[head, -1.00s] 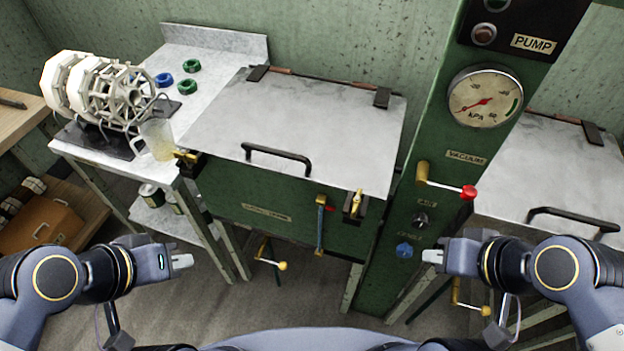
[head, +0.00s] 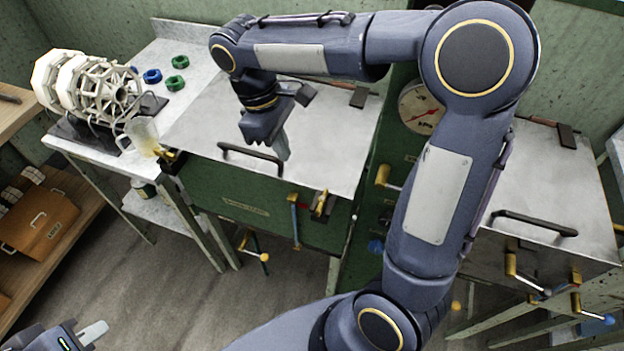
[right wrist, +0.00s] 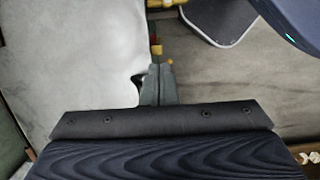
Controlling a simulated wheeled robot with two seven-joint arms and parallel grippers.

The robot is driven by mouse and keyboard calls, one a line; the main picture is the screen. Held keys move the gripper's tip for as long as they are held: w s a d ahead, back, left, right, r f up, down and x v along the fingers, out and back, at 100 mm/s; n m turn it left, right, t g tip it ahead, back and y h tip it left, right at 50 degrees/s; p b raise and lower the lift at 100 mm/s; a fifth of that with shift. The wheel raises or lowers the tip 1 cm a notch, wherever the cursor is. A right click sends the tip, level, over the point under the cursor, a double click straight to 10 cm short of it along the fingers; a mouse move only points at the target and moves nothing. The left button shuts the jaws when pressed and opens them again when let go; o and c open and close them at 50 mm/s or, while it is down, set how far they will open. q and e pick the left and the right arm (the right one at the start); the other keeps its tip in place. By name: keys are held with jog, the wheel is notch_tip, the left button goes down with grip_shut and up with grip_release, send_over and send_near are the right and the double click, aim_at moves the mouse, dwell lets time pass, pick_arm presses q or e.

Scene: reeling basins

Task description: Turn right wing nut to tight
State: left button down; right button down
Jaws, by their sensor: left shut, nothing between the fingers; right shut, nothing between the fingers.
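The brass right wing nut (head: 321,204) is on the front edge of the left green basin, near its right corner. The matching left wing nut (head: 170,158) is at the basin's left corner. The basin's grey lid (head: 215,120) lies shut. My right gripper (head: 284,155) is shut and empty, pointing down over the lid near the handle's right end, behind and left of the right wing nut. In the right wrist view its closed fingers (right wrist: 158,84) show with small brass parts beyond them; which part is which is unclear. My left gripper (head: 95,332) is shut and empty at the bottom left.
A black lid handle (head: 250,156) rises close to my right fingers. A blue-and-brass lever (head: 295,222) hangs left of the right wing nut. A clear jug (head: 142,135) stands on the left table. My right arm hides much of the green pump column.

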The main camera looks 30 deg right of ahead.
aim_at(322, 202)
jog(key=x, duration=1)
jog(key=shift+s+d+r+p, duration=0.15)
jog(key=shift+s+d+p, duration=0.65)
jog(key=shift+s+d, duration=0.4)
pick_arm(q)
jog(key=shift+r, duration=0.9)
pick_arm(e)
jog(key=shift+s+d, duration=0.15)
jog(key=shift+s, duration=0.15)
